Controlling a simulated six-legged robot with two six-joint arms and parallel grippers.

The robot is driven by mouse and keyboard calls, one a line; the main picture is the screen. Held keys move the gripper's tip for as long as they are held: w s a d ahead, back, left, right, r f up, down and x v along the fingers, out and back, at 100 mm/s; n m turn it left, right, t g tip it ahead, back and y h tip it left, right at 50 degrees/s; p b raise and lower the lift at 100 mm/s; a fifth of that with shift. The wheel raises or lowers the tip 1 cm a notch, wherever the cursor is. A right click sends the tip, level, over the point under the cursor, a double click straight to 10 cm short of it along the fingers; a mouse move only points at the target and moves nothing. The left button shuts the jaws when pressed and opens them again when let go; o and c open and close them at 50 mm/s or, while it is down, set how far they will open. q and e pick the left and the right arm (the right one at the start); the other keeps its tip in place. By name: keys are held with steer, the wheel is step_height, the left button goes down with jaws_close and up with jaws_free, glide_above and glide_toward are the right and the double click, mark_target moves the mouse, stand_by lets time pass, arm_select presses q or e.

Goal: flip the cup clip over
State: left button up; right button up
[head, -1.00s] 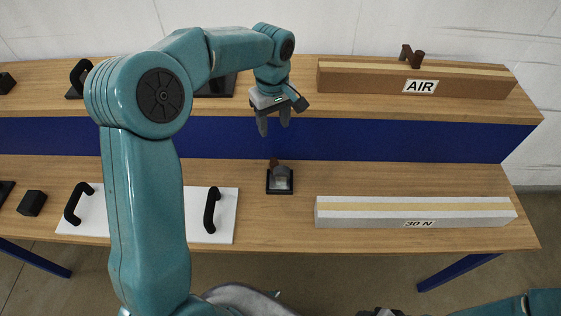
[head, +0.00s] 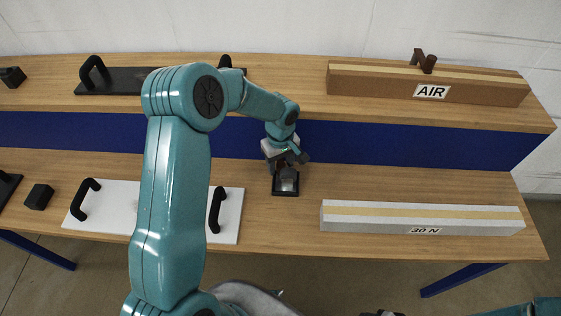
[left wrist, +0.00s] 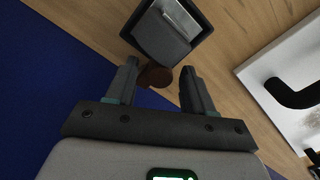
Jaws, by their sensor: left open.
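The cup clip (head: 287,179) is a small grey piece with a brown rounded part, on a square black base on the lower shelf. In the left wrist view the grey piece (left wrist: 181,20) lies in the black base, and the brown part (left wrist: 155,76) sticks out towards my gripper. My left gripper (head: 285,164) is just behind the clip, pointing down at it. In the left wrist view my left gripper (left wrist: 159,68) is open, its fingers on either side of the brown part with gaps. Of my right gripper only a dark piece (head: 382,313) seems to show, cut off at the bottom edge.
A white plate (head: 150,203) with black handles lies left of the clip. A grey block marked 30 N (head: 420,219) lies to the right. The upper shelf holds a brown block marked AIR (head: 385,88) and a black plate (head: 120,82). Shelf beside the clip is clear.

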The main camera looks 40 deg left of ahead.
arm_select(q)
steer(key=shift+f, duration=0.15)
steer(key=shift+s, duration=0.1)
jaws_close()
steer(key=shift+f+m+b, duration=0.1)
steer(key=shift+m+b, duration=0.2)
steer(key=shift+b, duration=0.05)
steer(key=shift+a+m, duration=0.15)
steer(key=shift+m, duration=0.25)
steer(key=shift+r, duration=0.2)
jaws_free()
